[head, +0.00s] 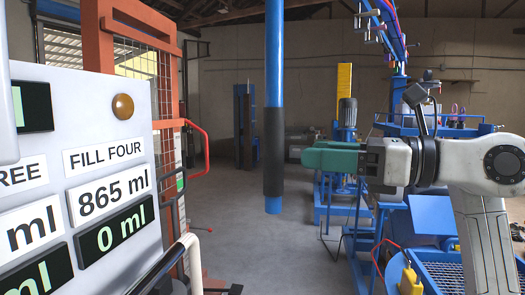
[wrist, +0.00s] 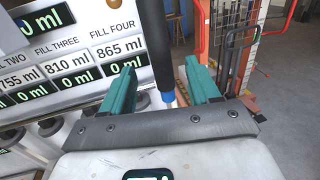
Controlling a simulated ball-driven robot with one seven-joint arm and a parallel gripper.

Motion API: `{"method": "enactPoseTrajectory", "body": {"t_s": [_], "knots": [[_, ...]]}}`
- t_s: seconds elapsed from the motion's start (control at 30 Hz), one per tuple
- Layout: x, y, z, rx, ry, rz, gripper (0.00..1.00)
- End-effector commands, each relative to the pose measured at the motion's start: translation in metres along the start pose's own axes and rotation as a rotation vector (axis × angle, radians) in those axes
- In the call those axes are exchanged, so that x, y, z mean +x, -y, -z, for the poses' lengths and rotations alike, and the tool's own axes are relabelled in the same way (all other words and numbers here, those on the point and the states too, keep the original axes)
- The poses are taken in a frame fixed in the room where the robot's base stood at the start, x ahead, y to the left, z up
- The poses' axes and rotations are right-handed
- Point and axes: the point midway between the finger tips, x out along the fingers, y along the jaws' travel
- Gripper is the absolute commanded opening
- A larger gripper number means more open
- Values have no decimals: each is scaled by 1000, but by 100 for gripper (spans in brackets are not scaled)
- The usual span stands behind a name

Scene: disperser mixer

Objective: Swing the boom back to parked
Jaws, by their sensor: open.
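A blue pole (head: 274,50) with a black grip sleeve (head: 273,150) and a blue lower end hangs upright in the middle of the head view; I take it to be part of the boom. Its upper end is out of view. My gripper (head: 303,155), with green fingers, points left at the sleeve from the right. In the head view the fingertips end just right of the sleeve. In the wrist view the fingers are spread, and the dark sleeve (wrist: 156,40) shows between them in the picture. I see no finger touching it.
A white panel (head: 110,130) with millilitre displays stands close at the left. An orange frame with mesh (head: 140,75) and a red handle (head: 197,150) stand behind it. Blue machinery (head: 345,190) stands behind at the right. The floor (head: 250,255) below the pole is clear.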

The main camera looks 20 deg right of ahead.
Motion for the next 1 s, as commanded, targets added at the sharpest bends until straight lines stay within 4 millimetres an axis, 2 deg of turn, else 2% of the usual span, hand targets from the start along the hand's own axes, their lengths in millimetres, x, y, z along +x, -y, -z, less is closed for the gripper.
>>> {"method": "enactPoseTrajectory", "body": {"t_s": [0.4,0.53,0.73,1.0], "knots": [[70,-2,-2,4,1,-6,61],[88,-2,-2,4,1,-5,61],[102,-1,-1,2,3,-4,61],[103,-1,0,2,3,-3,61]]}}
